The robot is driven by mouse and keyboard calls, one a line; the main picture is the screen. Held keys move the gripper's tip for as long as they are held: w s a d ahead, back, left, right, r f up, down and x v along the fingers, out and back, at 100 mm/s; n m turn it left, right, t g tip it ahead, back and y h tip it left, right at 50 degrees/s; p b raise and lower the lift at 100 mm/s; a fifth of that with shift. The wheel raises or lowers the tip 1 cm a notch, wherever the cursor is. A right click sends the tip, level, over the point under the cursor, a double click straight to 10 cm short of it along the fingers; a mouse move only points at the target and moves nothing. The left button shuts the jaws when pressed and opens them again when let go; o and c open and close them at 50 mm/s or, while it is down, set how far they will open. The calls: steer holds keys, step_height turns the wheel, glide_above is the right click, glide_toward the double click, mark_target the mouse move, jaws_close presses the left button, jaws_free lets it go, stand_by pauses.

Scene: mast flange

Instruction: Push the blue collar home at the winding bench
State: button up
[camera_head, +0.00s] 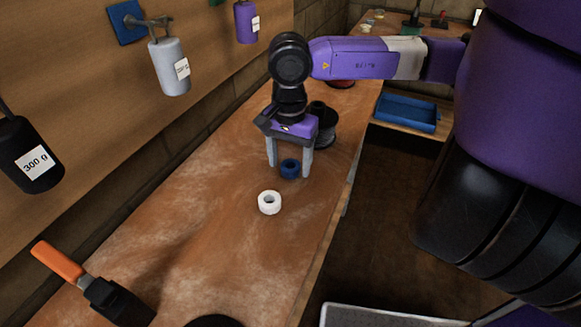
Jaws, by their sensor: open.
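The blue collar (290,168) is a small dark blue ring on the wooden bench (200,235). My gripper (289,170) points down over the bench with its two grey fingers apart, one on each side of the collar. I cannot tell whether either finger touches the collar. A white ring (269,203) lies on the bench a little nearer, apart from the gripper. A dark spool-like thing (324,125) stands just behind the gripper, partly hidden by it.
Weights hang along the wall panel at left, a grey one (172,67), a black 300 g one (30,155) and a purple one (246,22). An orange-handled tool (90,285) lies at the near left. A blue tray (407,112) is at right.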

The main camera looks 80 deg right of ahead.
steer(key=shift+f, duration=0.2)
steer(key=c, duration=1.4)
jaws_close()
steer(key=shift+r, duration=0.2)
